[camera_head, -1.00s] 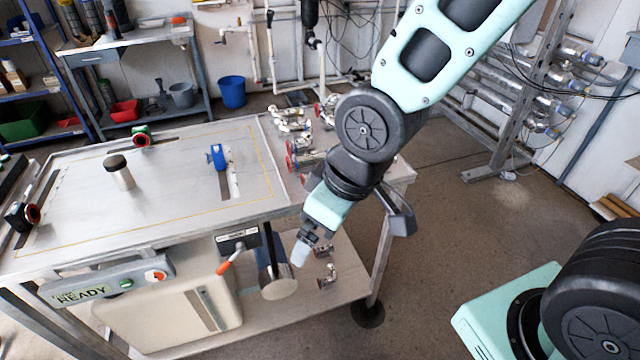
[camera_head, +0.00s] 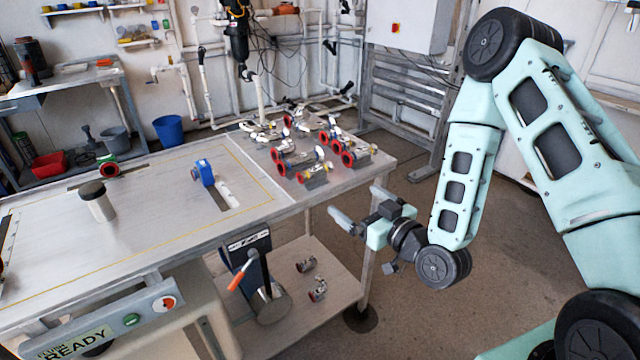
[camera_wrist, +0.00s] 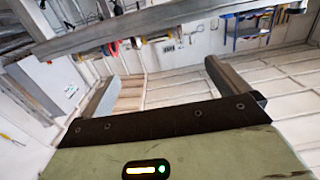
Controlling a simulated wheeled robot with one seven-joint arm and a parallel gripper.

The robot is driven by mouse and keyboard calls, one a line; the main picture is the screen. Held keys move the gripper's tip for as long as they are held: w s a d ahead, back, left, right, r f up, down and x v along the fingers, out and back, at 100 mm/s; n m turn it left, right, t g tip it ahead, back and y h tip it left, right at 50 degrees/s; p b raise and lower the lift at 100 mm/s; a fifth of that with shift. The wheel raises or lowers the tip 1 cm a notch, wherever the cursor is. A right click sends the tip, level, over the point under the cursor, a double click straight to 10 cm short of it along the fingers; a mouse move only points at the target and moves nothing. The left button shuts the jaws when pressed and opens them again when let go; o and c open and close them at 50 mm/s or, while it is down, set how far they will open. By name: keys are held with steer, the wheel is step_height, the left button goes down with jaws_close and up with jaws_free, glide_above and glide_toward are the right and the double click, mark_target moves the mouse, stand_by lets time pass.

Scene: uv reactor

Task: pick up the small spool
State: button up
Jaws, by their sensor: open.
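Several metal pipe spools with red flanges, one of them a short spool (camera_head: 311,172) near the front edge, lie grouped on the right end of the bench top (camera_head: 262,228). Two small metal fittings, one of them an elbow piece (camera_head: 317,289), lie on the lower shelf. I cannot tell for sure which piece is the small spool. My gripper (camera_head: 358,206) is open and empty, off the bench's right front corner and below the top's level. In the wrist view my gripper's two fingers (camera_wrist: 158,74) stand wide apart with no spool between them.
The blue clamp (camera_head: 203,173) and a dark-capped cylinder (camera_head: 97,201) stand on the bench's left part. A bench leg (camera_head: 367,270) and the bench edge are close to my gripper. A lever with an orange handle (camera_head: 240,277) juts out in front. Floor to the right is free.

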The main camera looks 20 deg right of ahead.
steer(key=b, duration=0.1)
glide_toward(315, 169)
steer(key=w, duration=0.4)
steer(key=shift+a+p+x, duration=0.15)
steer(key=shift+a+x, duration=0.05)
steer(key=shift+x, duration=0.9)
steer(key=shift+a+p+x, duration=0.15)
steer(key=shift+x, duration=0.9)
steer(key=shift+a+p+x, duration=0.15)
steer(key=shift+a+x, duration=0.05)
steer(key=shift+x, duration=0.9)
steer(key=shift+s+r, duration=0.15)
steer(key=shift+s, duration=0.1)
steer(key=c, duration=0.9)
steer(key=shift+c, duration=0.2)
steer(key=shift+r, duration=0.1)
